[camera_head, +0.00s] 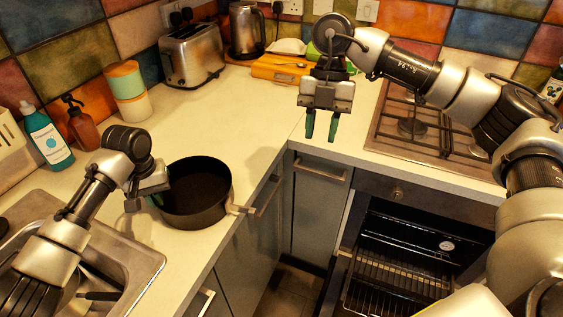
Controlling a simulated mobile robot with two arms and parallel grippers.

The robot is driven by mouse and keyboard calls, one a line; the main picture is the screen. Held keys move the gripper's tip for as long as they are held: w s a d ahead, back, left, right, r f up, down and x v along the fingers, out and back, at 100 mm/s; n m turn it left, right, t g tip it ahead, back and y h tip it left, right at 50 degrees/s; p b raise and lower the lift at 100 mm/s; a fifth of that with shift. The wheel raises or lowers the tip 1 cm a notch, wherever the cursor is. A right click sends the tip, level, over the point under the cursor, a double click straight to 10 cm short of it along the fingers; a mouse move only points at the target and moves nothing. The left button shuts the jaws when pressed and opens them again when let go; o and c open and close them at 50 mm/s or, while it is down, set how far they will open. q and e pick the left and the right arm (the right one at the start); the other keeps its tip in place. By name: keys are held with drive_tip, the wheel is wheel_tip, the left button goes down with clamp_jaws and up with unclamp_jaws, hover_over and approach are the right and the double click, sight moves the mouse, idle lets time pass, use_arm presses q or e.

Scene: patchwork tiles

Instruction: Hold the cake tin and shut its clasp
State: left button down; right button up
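The cake tin (213,212), dark, round and open-topped, stands upright on the worktop left of centre. Its clasp (238,209) is a small light metal piece sticking out from the wall on the tin's right side, near the counter's front edge. My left gripper (156,200) is at the tin's left side, close against its wall; a bit of green fingertip shows, but I cannot tell whether it grips the tin. My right gripper (321,127) hangs above the counter's inner corner, up and right of the tin, with its two green fingers apart and nothing between them.
A steel sink (146,262) lies at the lower left. A gas hob (415,125) is at the right above an open oven. The worktop behind the tin is clear.

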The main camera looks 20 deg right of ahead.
drive_tip(key=shift+o, duration=0.2)
drive_tip(key=s+a+f+g+y, duration=0.1)
drive_tip(key=s+a+f+y, duration=0.1)
drive_tip(key=a+f+y, duration=0.3)
drive_tip(key=shift+s+a+f+n+g+y, duration=0.35)
drive_tip(key=shift+a+f, duration=0.4)
drive_tip(key=shift+a, duration=0.25)
drive_tip(key=m+t+y, duration=0.6)
drive_tip(key=m+t, duration=1)
drive_tip(key=m, duration=0.2)
approach(255, 212)
drive_tip(key=w, duration=0.2)
drive_tip(key=shift+g, duration=0.25)
drive_tip(key=x, duration=0.7)
drive_tip(key=s+x, duration=0.1)
drive_tip(key=x, duration=0.3)
drive_tip(key=shift+w+a, duration=0.15)
drive_tip(key=shift+a, duration=0.45)
